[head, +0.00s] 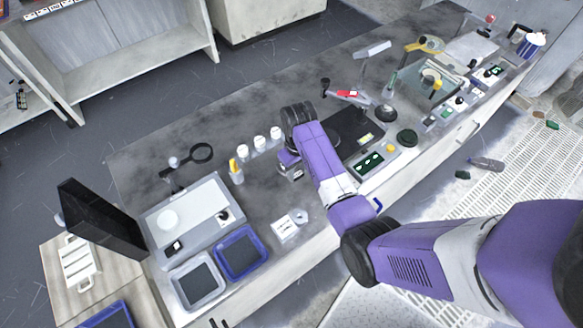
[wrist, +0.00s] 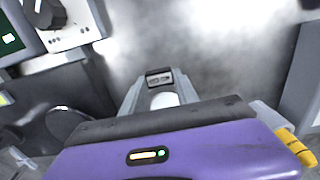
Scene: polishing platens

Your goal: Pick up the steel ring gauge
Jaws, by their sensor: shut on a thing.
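My gripper (head: 291,172) is low over the grey bench, left of the black plate, and points down. In the wrist view my gripper (wrist: 160,82) is shut on a pale, rounded piece, the steel ring gauge (wrist: 164,100), which shows only in part between the fingers. Its hole cannot be made out. In the head view my gripper and wrist hide it. I cannot tell whether it touches the bench.
Several white-capped jars (head: 259,142) stand left of my gripper, with a yellow-topped bottle (head: 236,172) near them. A white block (head: 286,228) lies in front. The black plate (head: 350,132) is on the right. Blue (head: 240,252) and grey (head: 197,283) trays lie front left.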

